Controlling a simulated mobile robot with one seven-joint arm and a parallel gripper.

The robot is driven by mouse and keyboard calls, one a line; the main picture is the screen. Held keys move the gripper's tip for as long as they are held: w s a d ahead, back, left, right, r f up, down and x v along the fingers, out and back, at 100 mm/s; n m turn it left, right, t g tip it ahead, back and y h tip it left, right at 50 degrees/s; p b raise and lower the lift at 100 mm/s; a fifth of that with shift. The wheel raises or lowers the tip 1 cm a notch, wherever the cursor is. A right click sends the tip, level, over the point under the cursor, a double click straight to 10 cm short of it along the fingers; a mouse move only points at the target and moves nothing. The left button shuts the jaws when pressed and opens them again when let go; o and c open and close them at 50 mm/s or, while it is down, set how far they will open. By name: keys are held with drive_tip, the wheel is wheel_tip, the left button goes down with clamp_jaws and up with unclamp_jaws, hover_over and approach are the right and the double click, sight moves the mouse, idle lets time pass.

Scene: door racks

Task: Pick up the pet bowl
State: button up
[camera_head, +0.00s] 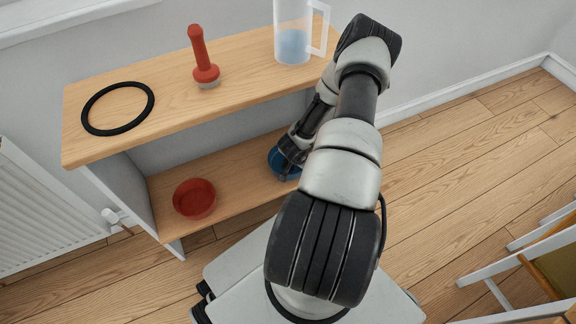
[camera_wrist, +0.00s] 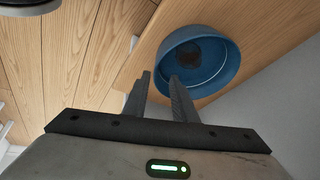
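A blue bowl (camera_wrist: 222,75) with a dark brown patch on its inside bottom shows in the wrist view; I take it as the pet bowl. In the head view the blue bowl (camera_head: 274,160) sits on the lower shelf, partly hidden by my arm. My gripper (camera_wrist: 160,77) is open, with a gap between its fingers. In the wrist view the right finger overlaps the bowl's near-left wall and the left finger is outside the rim. I cannot tell whether either finger touches it. In the head view my gripper (camera_head: 289,163) is at the bowl, mostly hidden.
A red bowl (camera_head: 194,199) stands on the lower shelf (camera_head: 235,178) to the left. The upper shelf board (camera_head: 165,78) overhangs, holding a black ring (camera_head: 88,118), a red-handled tool (camera_head: 199,55) and a clear pitcher (camera_head: 293,32). A radiator is left; chairs are at right.

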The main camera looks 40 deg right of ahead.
drive_tip(key=f, duration=0.1)
drive_tip(key=f+b, duration=0.1)
drive_tip(key=f, duration=0.1)
drive_tip(key=f+b, duration=0.1)
drive_tip(key=shift+w+d+f, duration=0.15)
drive_tip(key=shift+d, duration=0.2)
drive_tip(key=shift+w+d+f, duration=0.15)
drive_tip(key=shift+d+f, duration=0.1)
drive_tip(key=shift+f, duration=0.25)
clamp_jaws()
